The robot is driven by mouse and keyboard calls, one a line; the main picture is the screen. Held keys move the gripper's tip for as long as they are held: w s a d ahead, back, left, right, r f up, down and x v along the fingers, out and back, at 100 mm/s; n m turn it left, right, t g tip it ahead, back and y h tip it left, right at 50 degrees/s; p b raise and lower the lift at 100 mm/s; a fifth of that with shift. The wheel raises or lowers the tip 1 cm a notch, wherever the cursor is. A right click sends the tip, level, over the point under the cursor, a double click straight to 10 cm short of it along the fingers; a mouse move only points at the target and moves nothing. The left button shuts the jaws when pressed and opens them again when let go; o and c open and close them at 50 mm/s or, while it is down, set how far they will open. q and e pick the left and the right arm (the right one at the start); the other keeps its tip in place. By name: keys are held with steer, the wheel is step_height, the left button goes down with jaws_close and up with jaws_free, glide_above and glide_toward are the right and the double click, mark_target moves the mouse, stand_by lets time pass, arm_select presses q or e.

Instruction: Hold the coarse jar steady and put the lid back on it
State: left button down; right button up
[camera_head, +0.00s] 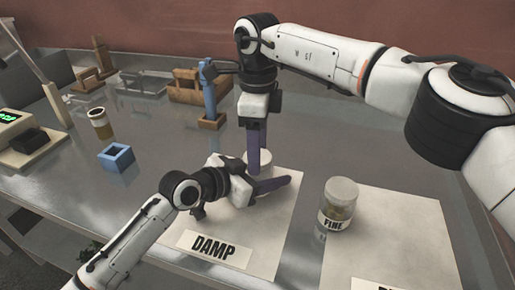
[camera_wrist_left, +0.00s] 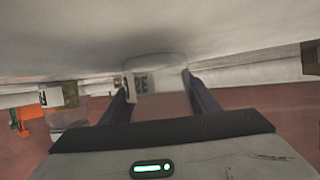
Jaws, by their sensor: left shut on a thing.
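The coarse jar (camera_wrist_left: 160,82) is clear, with a label partly readable as "SE" in the left wrist view. It stands between the two purple fingers of my left gripper (camera_wrist_left: 157,92), which is shut on it. In the head view the jar (camera_head: 248,161) is mostly hidden behind my grippers, on the sheet marked DAMP. My right gripper (camera_head: 259,170) points straight down at the jar from above, its purple fingers overlapping it in the picture. I cannot tell whether they hold anything. I cannot make out the lid.
A blue square block (camera_head: 116,158), a brown-and-white cup (camera_head: 101,124), a scale (camera_head: 28,138), a blue stand (camera_head: 210,100) and wooden racks (camera_head: 190,85) stand left and behind.

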steer(key=shift+o, duration=0.9)
steer(key=shift+s, duration=0.1)
steer(key=shift+r, duration=0.1)
steer(key=shift+r, duration=2.2)
steer(key=shift+c, duration=0.3)
steer(key=n, duration=0.2)
steer(key=r+n, duration=0.1)
steer(key=n, duration=0.2)
steer(key=shift+a+r+n, duration=0.1)
steer(key=shift+r+n, duration=0.3)
steer(key=n, duration=0.2)
steer(key=r+n, duration=0.1)
steer(key=n, duration=0.3)
steer(key=shift+r, duration=0.3)
